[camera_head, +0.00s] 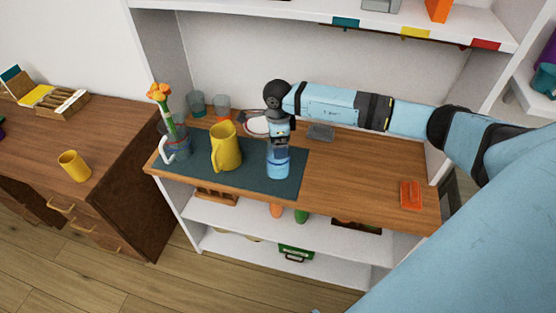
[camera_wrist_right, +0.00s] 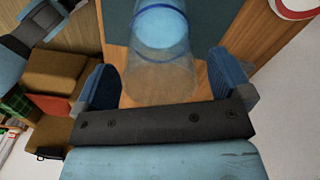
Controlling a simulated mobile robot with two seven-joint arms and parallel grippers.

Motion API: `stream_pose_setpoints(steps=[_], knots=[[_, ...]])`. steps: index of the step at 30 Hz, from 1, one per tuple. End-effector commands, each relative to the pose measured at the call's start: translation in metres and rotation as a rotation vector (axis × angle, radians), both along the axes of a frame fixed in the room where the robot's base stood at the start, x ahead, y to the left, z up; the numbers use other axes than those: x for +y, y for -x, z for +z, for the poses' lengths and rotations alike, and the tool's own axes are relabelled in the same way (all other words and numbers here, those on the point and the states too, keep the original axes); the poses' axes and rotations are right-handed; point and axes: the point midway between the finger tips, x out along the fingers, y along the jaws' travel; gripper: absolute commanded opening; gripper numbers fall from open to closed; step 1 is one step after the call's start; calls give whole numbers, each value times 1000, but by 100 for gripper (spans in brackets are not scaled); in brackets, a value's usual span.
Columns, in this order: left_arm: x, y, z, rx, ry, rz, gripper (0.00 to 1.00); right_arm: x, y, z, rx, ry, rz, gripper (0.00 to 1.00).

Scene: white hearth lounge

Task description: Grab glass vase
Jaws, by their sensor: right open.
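A clear glass vase (camera_head: 278,166) with a blue tint stands upright on the dark mat (camera_head: 239,179) at the front of the wooden counter. My right gripper (camera_head: 279,146) points down at its top. In the right wrist view the see-through vase (camera_wrist_right: 163,50), with a blue band, lies between the two spread fingers of my right gripper (camera_wrist_right: 164,82). The jaws are open, with a visible gap on the finger sides. I cannot tell whether either finger touches it. My left gripper is not in view.
A yellow pitcher (camera_head: 226,148) stands left of the vase. Further left is a clear container with orange flowers (camera_head: 160,93). Small glasses (camera_head: 196,104) stand behind. An orange object (camera_head: 411,194) lies at the right; the counter between (camera_head: 350,180) is clear. A shelf (camera_head: 300,9) hangs above.

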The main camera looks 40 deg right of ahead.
Motion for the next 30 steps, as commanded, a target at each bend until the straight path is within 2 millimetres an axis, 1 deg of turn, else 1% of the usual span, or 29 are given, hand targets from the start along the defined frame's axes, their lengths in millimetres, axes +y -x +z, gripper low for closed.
stream_pose_setpoints(steps=[7,19,20,26,30], knots=[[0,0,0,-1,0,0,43,0,0,-2,-1,0,0,97],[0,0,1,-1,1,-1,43,0,0,-2,-1,0,-1,5],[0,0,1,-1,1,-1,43,0,-1,0,-2,0,-1,3],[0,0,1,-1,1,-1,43,0,-1,0,-2,0,-1,3],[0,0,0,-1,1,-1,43,-1,-1,5,-4,0,-1,3]])
